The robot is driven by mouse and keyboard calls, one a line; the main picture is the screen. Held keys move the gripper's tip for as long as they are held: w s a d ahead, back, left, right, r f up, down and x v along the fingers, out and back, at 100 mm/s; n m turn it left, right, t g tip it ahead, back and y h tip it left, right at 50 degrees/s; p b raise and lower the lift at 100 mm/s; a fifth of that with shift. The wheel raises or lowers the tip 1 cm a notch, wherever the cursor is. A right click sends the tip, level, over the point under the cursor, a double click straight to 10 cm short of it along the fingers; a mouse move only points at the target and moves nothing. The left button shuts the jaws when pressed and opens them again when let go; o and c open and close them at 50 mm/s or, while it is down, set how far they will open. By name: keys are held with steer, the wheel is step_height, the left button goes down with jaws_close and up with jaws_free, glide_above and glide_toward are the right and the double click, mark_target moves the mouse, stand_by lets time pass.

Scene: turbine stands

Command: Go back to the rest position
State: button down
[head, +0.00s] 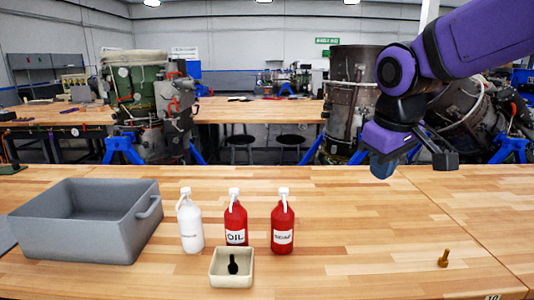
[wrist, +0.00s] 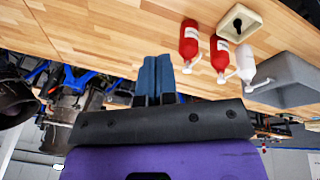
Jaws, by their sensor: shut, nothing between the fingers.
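My gripper (head: 384,166) is in the air over the right half of the wooden table, at the end of my purple arm. Its blue fingers (wrist: 156,80) show side by side in the wrist view, shut with nothing between them. In the head view it hangs behind and to the right of the bottles, touching nothing. The picture marks no rest position.
A grey bin (head: 95,235) stands at the left of the table (head: 340,225). Right of it are a white bottle (head: 190,225), an oil bottle (head: 236,217), a soap bottle (head: 282,224) and a small tray (head: 231,281) holding a dark part. A brass bolt (head: 443,259) stands at the right.

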steer(key=s+d+m+t, duration=0.1)
steer(key=s+d+m, duration=0.2)
steer(key=s, duration=0.5)
steer(key=s+d+m+t, duration=0.1)
steer(key=s+d+m, duration=0.1)
steer(key=s+d, duration=0.4)
steer(key=shift+s+d+m+y, duration=0.3)
steer(key=shift+s+m, duration=0.1)
steer(key=shift+s, duration=0.6)
